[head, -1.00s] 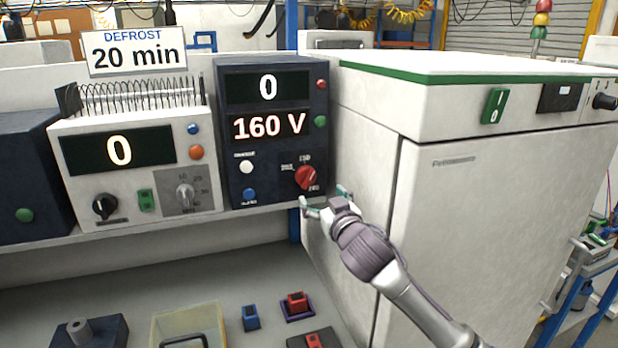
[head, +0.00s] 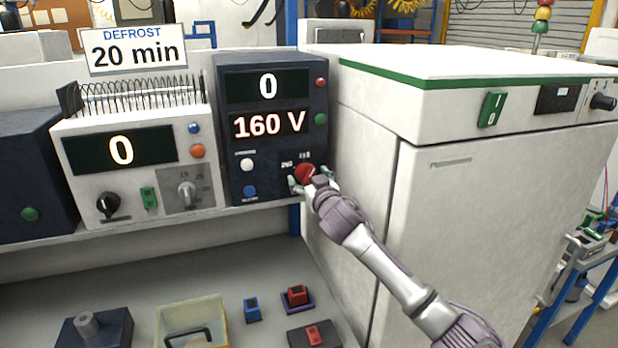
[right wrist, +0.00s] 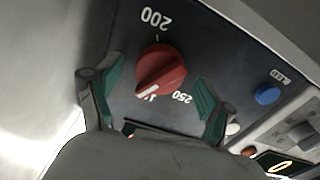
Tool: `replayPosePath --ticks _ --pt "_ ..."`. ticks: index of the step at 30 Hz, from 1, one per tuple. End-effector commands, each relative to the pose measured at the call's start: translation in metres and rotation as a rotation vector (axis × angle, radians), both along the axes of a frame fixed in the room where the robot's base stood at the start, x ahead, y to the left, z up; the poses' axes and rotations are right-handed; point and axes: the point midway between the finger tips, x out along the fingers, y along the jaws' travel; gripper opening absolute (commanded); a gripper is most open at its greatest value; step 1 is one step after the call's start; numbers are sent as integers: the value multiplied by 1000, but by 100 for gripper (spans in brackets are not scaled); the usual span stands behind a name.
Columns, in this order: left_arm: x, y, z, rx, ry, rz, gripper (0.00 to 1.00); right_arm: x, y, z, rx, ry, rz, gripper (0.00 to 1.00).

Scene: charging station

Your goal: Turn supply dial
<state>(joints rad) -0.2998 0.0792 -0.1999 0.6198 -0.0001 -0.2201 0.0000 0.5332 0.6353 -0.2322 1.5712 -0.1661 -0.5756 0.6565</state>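The red supply dial (head: 305,172) sits low on the front of the dark supply unit (head: 225,125), whose displays read 0 and 160 V. In the right wrist view the red dial (right wrist: 160,68) shows with labels 200 and 250 around it; a third label is partly hidden. My right gripper (head: 309,180) is at the dial in the head view. In the right wrist view its green-padded fingers (right wrist: 157,85) are open, one on each side of the dial, with gaps between. My left gripper is not in view.
A blue button (head: 250,191) and a white button (head: 247,164) are left of the dial. A white unit (head: 130,200) with its own knobs stands further left. A large white cabinet (head: 480,220) stands close on the right. Small blocks and a bin (head: 222,310) lie below.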

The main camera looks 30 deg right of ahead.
Motion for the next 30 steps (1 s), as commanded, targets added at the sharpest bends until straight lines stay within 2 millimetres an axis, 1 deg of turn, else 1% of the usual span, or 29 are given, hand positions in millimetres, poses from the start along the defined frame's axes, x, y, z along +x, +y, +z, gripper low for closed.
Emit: replayPosePath --ticks 1,8,9,10,19,30 --pt "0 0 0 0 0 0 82 0 0 0 0 0 0 70" --pt "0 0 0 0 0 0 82 0 0 0 0 0 0 32" --pt "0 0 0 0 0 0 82 0 0 0 0 0 0 25" --pt "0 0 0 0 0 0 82 0 0 0 0 0 0 22" --pt "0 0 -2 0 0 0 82 0 1 -1 51 -11 1 22" --pt "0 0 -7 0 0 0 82 0 0 -1 282 -68 0 22"
